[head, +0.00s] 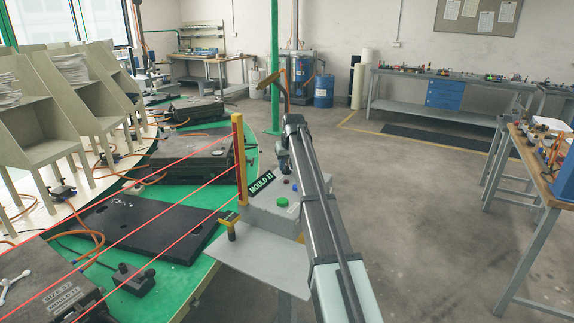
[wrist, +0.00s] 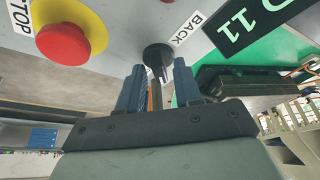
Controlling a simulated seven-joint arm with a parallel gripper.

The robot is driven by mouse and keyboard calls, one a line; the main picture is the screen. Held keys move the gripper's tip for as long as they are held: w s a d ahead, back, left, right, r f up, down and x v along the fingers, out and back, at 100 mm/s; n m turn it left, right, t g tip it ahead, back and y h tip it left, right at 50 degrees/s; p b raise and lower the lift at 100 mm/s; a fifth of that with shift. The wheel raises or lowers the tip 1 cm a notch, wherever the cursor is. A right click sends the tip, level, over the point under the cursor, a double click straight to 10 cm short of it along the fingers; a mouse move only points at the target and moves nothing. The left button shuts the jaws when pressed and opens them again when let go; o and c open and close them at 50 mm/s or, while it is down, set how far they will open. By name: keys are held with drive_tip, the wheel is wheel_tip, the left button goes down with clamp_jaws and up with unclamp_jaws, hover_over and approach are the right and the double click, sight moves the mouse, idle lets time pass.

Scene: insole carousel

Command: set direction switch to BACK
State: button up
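The direction switch (wrist: 157,56) is a round black knob with a narrow lever on the grey control box (wrist: 125,20) in the wrist view. A white BACK label (wrist: 188,29) sits beside it, towards the black sign. My gripper (wrist: 159,68) has its two blue-grey fingers apart, one on either side of the switch lever. I cannot tell whether either finger touches it. In the head view the control box (head: 268,218) carries a MOULD 11 sign (head: 261,183) and a green button (head: 282,202); my arm hides part of the box, and the switch cannot be made out there.
A red stop button (wrist: 64,43) on a yellow disc sits left of the switch in the wrist view. A yellow post (head: 239,155) with red beams stands left of the box, before the green carousel (head: 205,225). Open floor (head: 420,220) lies to the right.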

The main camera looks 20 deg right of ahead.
clamp_jaws()
drive_tip(key=shift+n, duration=0.3)
drive_tip(key=n+y, duration=0.1)
drive_tip(key=n, duration=0.1)
drive_tip(key=shift+d+n, duration=0.15)
drive_tip(key=shift+n, duration=0.15)
drive_tip(key=n, duration=0.2)
drive_tip(key=n+y, duration=0.1)
drive_tip(key=shift+w+d+n+g+y, duration=0.1)
drive_tip(key=shift+w+n+g+y, duration=0.05)
drive_tip(key=shift+n+g+y, duration=0.2)
drive_tip(key=n+g+y, duration=0.1)
drive_tip(key=n, duration=0.3)
drive_tip(key=shift+w+n, duration=0.1)
drive_tip(key=shift+n, duration=0.15)
drive_tip(key=shift+n+g+y, duration=0.35)
drive_tip(key=shift+n+g, duration=0.4)
drive_tip(key=shift+n, duration=1.15)
drive_tip(key=shift+o, duration=0.8)
unclamp_jaws()
